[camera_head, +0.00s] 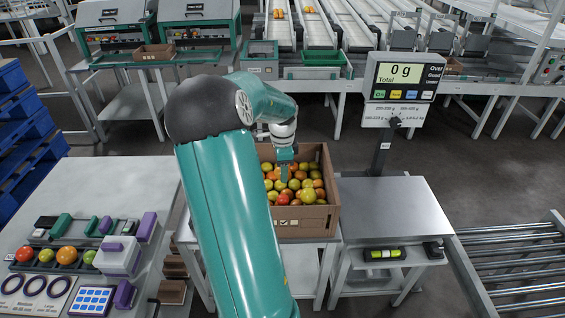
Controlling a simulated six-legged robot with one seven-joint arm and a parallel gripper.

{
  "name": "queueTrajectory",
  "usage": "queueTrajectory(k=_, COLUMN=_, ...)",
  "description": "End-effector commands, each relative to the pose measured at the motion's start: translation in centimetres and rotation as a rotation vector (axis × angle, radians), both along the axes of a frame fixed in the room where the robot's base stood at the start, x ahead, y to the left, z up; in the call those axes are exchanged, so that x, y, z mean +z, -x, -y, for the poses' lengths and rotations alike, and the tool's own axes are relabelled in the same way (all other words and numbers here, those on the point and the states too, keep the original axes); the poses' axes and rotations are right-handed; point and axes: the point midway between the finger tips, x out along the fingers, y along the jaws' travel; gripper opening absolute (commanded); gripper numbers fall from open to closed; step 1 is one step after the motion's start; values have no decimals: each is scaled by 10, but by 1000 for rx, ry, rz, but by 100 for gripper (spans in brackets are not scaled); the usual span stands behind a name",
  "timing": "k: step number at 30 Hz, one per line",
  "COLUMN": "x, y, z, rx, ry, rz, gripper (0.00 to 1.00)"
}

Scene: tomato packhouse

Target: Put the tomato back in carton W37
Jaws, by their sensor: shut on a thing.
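A brown carton (318,222) holds many red, orange and green tomatoes. It stands on a small table right of my arm, with a pale label on its front that is too small to read, so I cannot tell whether it is W37. My gripper (283,176) points down over the tomatoes inside the carton's outline. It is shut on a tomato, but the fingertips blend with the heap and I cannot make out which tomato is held. My arm hides the carton's left side.
A scale stand with a display (405,78) reading 0 g rises behind a bare metal plate (395,205) right of the carton. A roller conveyor (515,265) is at far right. A grey bench (95,195) with sample tomatoes and gauges is at left.

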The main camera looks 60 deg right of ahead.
Motion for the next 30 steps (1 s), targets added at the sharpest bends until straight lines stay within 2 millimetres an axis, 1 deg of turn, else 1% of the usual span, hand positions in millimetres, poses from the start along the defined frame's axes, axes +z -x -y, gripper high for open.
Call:
queueTrajectory(k=4, x=-1, y=2, z=-1, rx=-3, ry=1, rz=-1, gripper=35)
queueTrajectory(k=8, x=-6, y=3, z=-4, rx=-3, ry=0, rz=0, gripper=35)
queueTrajectory(k=24, x=-62, y=4, z=-4, rx=-3, ry=0, rz=-1, gripper=35)
queueTrajectory(k=30, x=-77, y=3, z=-2, rx=-3, ry=1, rz=-1, gripper=35)
